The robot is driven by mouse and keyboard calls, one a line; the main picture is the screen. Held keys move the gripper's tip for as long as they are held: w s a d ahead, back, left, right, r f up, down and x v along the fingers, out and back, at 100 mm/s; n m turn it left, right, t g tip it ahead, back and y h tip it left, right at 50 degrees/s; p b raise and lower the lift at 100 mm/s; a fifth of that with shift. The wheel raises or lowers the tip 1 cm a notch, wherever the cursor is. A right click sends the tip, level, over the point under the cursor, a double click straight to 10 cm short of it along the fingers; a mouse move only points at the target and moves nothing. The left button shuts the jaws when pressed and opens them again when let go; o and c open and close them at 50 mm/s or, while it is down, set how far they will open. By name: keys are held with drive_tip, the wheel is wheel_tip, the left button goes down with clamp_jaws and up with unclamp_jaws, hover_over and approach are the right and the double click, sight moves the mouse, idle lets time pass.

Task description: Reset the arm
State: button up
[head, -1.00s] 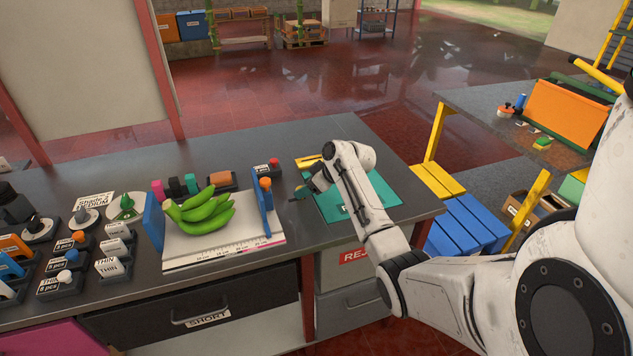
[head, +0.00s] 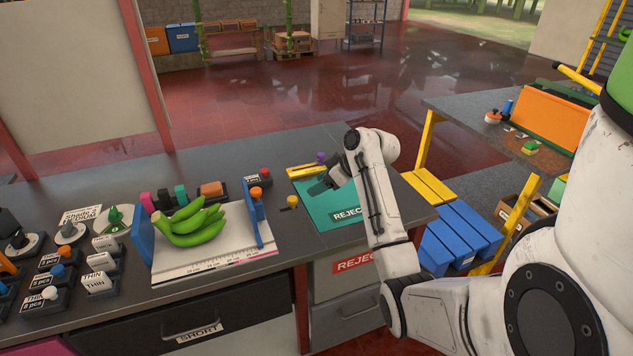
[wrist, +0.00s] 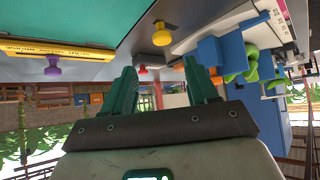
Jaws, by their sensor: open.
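My arm reaches over the right part of the grey bench (head: 305,145) in the head view. My gripper (head: 316,186) hangs above the green REJECT mat (head: 347,213), pointing left. In the wrist view my gripper (wrist: 165,85) shows two green fingers spread apart with nothing between them. A bunch of green bananas (head: 192,222) lies on a white measuring board (head: 225,256) between two blue end plates, to the left of my gripper and apart from it.
A yellow knob (head: 292,201) stands left of the mat. Small label stands and knobs crowd the bench's left side. A yellow and blue slatted step (head: 460,235) is beside the bench's right end. An orange panel (head: 540,118) stands on another table at right.

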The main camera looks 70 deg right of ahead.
drive_tip(key=shift+w, duration=0.1)
